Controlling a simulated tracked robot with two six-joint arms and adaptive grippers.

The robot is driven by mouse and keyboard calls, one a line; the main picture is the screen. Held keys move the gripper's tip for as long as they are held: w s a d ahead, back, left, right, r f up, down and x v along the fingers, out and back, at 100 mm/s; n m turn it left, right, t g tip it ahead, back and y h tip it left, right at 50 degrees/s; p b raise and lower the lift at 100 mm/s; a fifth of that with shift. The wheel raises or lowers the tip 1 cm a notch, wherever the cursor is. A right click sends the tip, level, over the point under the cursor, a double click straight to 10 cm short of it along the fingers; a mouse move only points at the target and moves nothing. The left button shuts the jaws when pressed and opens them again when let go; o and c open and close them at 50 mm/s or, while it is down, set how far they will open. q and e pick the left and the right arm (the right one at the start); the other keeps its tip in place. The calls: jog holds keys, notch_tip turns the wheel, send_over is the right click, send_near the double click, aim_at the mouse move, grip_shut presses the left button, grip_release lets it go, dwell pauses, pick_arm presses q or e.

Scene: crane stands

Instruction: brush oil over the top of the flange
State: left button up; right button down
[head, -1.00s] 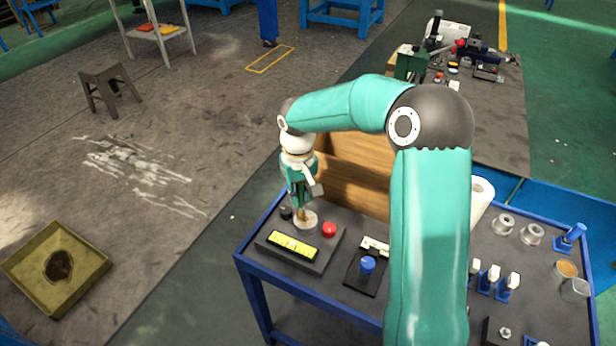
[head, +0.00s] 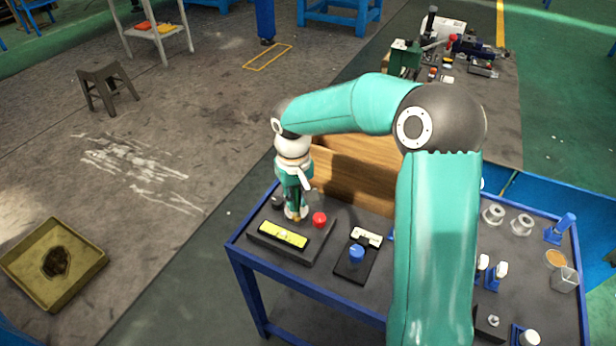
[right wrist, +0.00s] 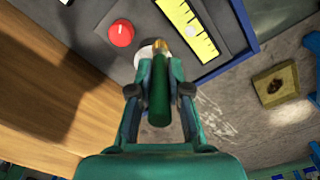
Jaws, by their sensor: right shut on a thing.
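My right gripper (head: 295,203) is over the black board at the left end of the blue-framed table. In the right wrist view its fingers (right wrist: 160,88) are shut on the dark green handle of a brush (right wrist: 160,108). The brush's yellowish tip (right wrist: 160,47) points at a pale round disc, seemingly the flange (right wrist: 144,54). The gripper and brush cover part of this disc in both views. I cannot tell whether the bristles touch it. My left gripper is not in view.
On the board are a red knob (head: 320,219), a yellow scaled bar (head: 283,234) and a black knob (head: 278,201). A wooden panel (head: 355,175) stands close behind. A blue-knobbed fixture (head: 357,253) is to the right. Steel rings (head: 494,214) stand farther right.

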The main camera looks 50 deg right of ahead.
aim_at(295, 189)
notch_tip(295, 189, up, 2)
jog(key=shift+p, duration=0.5)
jog(key=shift+r+p, duration=0.6)
jog(key=shift+r, duration=0.1)
jog(key=shift+r+p, duration=1.75)
jog(key=shift+r, duration=0.6)
jog(key=shift+d+f, duration=0.1)
